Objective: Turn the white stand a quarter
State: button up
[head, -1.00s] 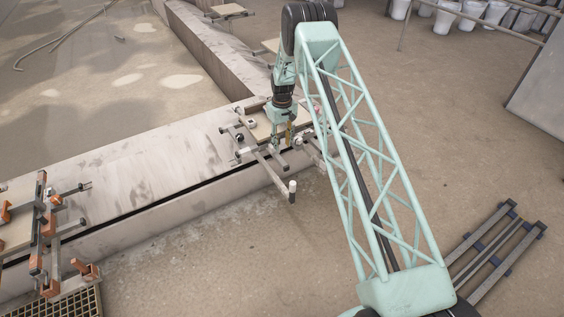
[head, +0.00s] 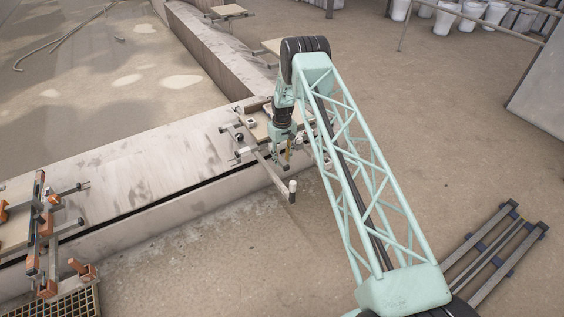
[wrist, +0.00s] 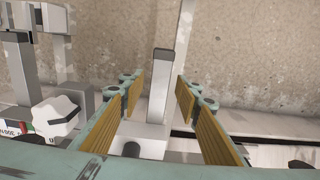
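The white stand, a frame of pale bars with white end caps, sits on the concrete ledge in the head view; one bar (head: 272,174) sticks out over the ledge's near edge. My gripper (head: 282,166) points down at the stand, close to this bar. In the wrist view my gripper (wrist: 158,86) is open, its yellow-padded fingers on either side of a pale grey bar (wrist: 159,88) with a dark end. A gap shows between the bar and the right pad; contact on the left is unclear. My arm hides part of the stand in the head view.
The ledge (head: 130,165) has a dark slot along it. At left stands another rack with orange parts (head: 42,225), above a floor grating (head: 72,303). Metal rails (head: 495,250) lie on the floor at right.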

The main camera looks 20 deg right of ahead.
jog(key=shift+f, duration=0.5)
grip_shut()
jog(key=shift+a, duration=0.15)
